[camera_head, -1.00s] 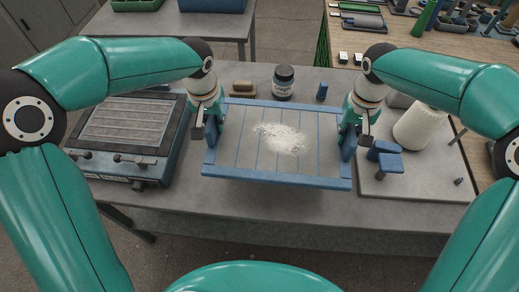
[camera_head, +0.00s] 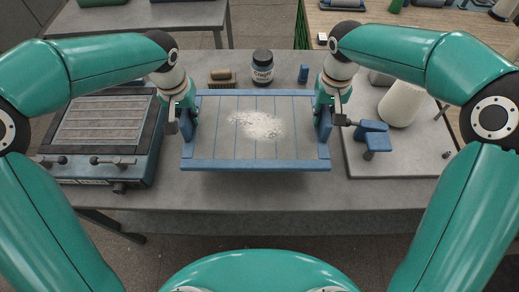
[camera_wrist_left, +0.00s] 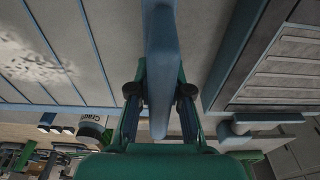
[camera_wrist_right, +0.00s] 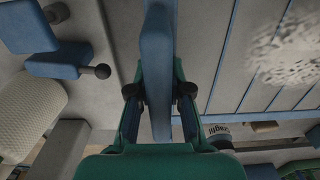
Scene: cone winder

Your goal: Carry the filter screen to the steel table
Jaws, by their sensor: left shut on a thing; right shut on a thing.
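The filter screen (camera_head: 205,140) is a flat grey panel in a blue frame, with a patch of white lint (camera_head: 257,125) on it. It is roughly level above the grey worktable, with a shadow under its front edge. My left gripper (camera_head: 188,118) is shut on its left rim, which also shows between the fingers in the left wrist view (camera_wrist_left: 160,70). My right gripper (camera_head: 323,118) is shut on its right rim, seen in the right wrist view (camera_wrist_right: 156,70). I cannot tell whether the grey worktable (camera_head: 250,192) or the one at the back left (camera_head: 150,17) is the steel table.
A blue-grey unit with a slatted top (camera_head: 100,125) stands left of the screen. A dark jar (camera_head: 262,68), a brush (camera_head: 222,77) and a small blue block (camera_head: 303,73) stand behind it. A blue bracket (camera_head: 373,137) and white cone (camera_head: 400,106) are right. A wooden bench (camera_head: 385,28) is behind.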

